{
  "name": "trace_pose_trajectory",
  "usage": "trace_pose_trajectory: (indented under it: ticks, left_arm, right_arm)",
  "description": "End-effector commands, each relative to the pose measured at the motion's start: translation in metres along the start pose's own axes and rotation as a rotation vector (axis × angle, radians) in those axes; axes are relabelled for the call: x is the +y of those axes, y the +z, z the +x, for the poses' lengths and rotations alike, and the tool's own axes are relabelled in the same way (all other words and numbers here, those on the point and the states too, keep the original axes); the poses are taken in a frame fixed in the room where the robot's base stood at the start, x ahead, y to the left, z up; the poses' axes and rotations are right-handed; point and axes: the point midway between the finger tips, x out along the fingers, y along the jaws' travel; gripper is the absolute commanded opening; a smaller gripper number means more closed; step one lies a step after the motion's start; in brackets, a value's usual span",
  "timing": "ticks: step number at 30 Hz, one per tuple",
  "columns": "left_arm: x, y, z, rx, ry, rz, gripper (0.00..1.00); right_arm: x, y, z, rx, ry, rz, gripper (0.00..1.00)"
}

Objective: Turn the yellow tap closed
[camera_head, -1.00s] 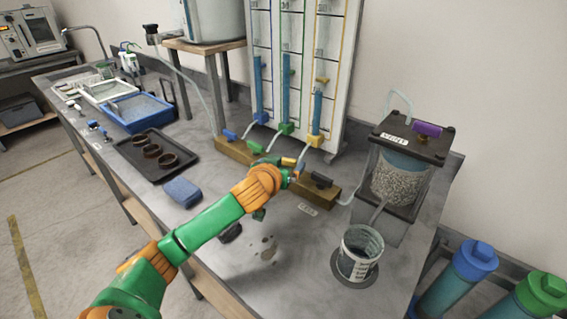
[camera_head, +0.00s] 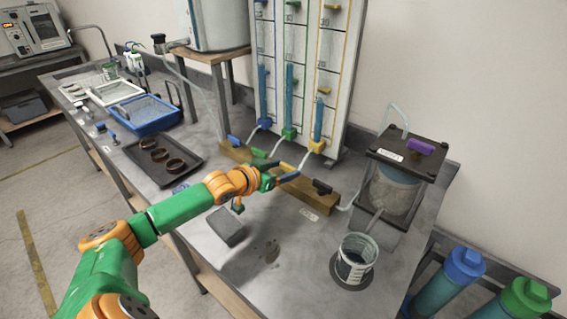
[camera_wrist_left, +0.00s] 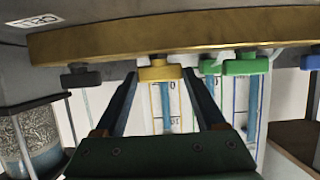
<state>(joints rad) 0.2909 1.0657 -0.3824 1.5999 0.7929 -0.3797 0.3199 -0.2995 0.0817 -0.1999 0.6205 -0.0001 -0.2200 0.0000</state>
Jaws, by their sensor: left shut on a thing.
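The yellow tap (camera_head: 287,167) sits on the brass bar (camera_head: 309,195) below the tube panel, between a green tap (camera_head: 258,153) and a black tap (camera_head: 322,187). My left gripper (camera_head: 297,171) reaches it from the left and partly covers it in the head view. In the left wrist view the yellow tap (camera_wrist_left: 160,71) lies between the two fingertips (camera_wrist_left: 160,80), one on each side, and the gripper is shut on it. Its handle lies along the bar there. My right gripper is not in view.
A blue tap (camera_head: 233,140) is at the bar's far end. The panel (camera_head: 297,60) rises behind. A clear-walled tank (camera_head: 391,190) and a cup (camera_head: 355,260) stand to the right. A grey block (camera_head: 227,227) lies below my forearm. A dark tray (camera_head: 160,158) is to the left.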

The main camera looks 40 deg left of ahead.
Motion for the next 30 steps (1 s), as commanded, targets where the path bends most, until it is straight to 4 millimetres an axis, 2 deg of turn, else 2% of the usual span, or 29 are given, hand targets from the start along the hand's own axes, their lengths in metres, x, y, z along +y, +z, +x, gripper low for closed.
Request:
trace_pose_trajectory:
  ticks: [8,9,11,12,20,23,30]
  left_arm:
    - [0.0,0.001,0.0,0.001,0.003,0.003,0.17]
    - [0.0,0.001,0.001,0.001,0.003,0.003,0.81]
    - [0.0,0.001,0.0,0.001,0.003,0.003,0.97]
    - [0.0,0.001,0.0,0.002,0.003,0.002,1.0]
    - [0.0,0.001,-0.002,0.001,0.001,0.001,1.0]
    - [-0.001,0.002,-0.011,-0.001,0.001,0.002,1.0]
    - [0.0,0.002,-0.045,-0.004,0.004,0.006,1.0]
  right_arm:
    - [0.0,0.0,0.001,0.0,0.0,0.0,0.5]
    - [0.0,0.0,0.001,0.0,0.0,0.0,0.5]
    - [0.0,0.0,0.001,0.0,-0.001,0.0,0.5]
    - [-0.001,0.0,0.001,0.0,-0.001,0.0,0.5]
    - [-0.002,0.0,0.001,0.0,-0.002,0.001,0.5]
    - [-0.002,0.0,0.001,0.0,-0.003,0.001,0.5]
    - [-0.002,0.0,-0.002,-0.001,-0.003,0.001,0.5]
